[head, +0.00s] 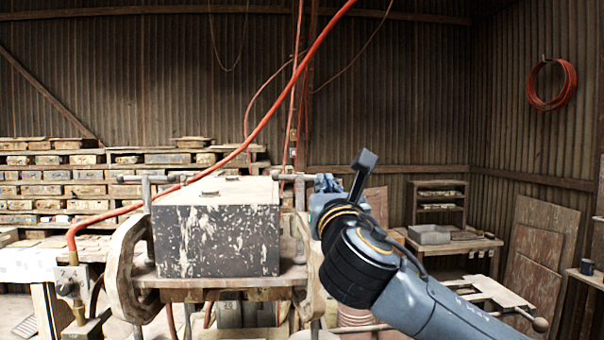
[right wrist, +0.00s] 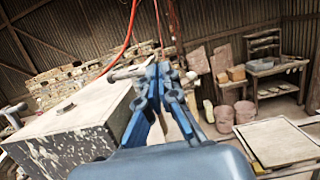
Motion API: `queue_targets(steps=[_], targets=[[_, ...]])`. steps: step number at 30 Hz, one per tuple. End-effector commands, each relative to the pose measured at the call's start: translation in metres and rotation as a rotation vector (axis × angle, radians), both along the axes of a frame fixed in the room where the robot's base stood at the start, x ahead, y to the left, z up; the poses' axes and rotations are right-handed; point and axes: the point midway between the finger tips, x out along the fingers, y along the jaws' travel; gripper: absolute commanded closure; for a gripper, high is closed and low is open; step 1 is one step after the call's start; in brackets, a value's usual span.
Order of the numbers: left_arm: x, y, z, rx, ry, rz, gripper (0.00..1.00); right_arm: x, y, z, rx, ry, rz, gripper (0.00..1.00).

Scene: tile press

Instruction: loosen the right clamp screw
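The right clamp screw (head: 292,177) is a grey horizontal rod at the upper right edge of the speckled dark block with a pale top (head: 216,240). In the right wrist view the rod (right wrist: 128,72) runs from above the block's edge to my fingertips. My right gripper (head: 326,184) reaches in from the right at the rod's outer end. Its blue fingers (right wrist: 158,75) are close together and look shut on the screw's end, which they largely hide. The left clamp screw (head: 130,179) is at the block's other side. My left gripper is not in view.
The block sits on a press frame with round wooden side pieces (head: 128,268). A red hose (head: 240,147) crosses the view on the left. Shelves of tiles (head: 60,190) stand behind. A low table (head: 455,243) is at the back right.

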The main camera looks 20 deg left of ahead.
Motion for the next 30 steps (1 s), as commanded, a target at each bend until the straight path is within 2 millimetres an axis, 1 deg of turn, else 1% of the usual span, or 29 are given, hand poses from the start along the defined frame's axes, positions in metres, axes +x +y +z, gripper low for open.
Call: queue_targets(steps=[10, 14, 26, 30], targets=[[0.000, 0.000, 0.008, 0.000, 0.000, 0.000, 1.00, 0.012, 0.007, 0.000, -0.001, 0.003, 0.005, 1.00], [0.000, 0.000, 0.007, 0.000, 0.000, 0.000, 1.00, 0.012, 0.007, -0.001, 0.000, 0.002, 0.005, 1.00], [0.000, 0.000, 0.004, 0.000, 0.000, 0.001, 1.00, 0.000, 0.001, -0.001, 0.000, 0.001, 0.003, 1.00], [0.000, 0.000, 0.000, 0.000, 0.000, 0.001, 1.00, -0.010, -0.003, -0.001, 0.000, 0.000, 0.004, 1.00]])
